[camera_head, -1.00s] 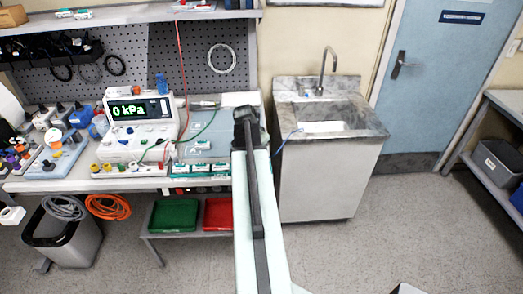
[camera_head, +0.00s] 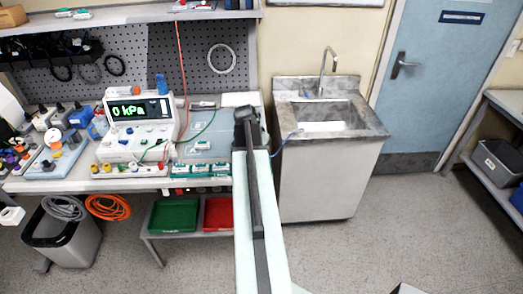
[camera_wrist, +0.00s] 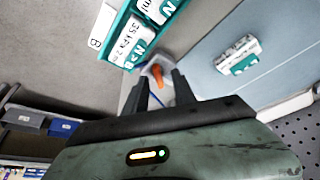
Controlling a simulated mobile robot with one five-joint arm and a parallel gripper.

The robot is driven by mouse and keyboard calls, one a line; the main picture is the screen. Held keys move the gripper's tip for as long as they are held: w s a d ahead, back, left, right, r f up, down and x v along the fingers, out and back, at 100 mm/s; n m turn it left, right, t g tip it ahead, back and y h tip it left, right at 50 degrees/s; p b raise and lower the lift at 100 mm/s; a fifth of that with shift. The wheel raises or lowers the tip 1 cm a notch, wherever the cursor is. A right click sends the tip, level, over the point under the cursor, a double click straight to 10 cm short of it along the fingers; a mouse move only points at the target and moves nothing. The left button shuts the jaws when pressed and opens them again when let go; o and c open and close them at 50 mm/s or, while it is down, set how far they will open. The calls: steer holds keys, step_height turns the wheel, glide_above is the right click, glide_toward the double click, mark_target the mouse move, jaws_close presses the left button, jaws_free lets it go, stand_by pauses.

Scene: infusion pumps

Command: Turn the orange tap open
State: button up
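The orange tap (camera_wrist: 157,72) shows in the wrist view as a small orange lever on a pale fitting, just beyond and between my fingertips. My gripper (camera_wrist: 162,88) is open, with one dark finger on each side of the lever's line. I cannot tell whether either finger touches it. A blue tube runs near the left finger. In the head view my arm (camera_head: 255,200) reaches forward to the bench's right end and hides the tap and fingers.
Teal-labelled packs (camera_wrist: 140,40) lie close to the fitting, and another pack (camera_wrist: 238,55) lies to its right. In the head view a pump tester reading 0 kPa (camera_head: 140,112) stands on the bench left of my arm. A sink (camera_head: 325,125) stands to the right.

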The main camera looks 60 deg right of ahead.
steer(key=p+v, duration=0.7)
steer(key=shift+r, duration=0.4)
steer(key=shift+w+a, duration=0.1)
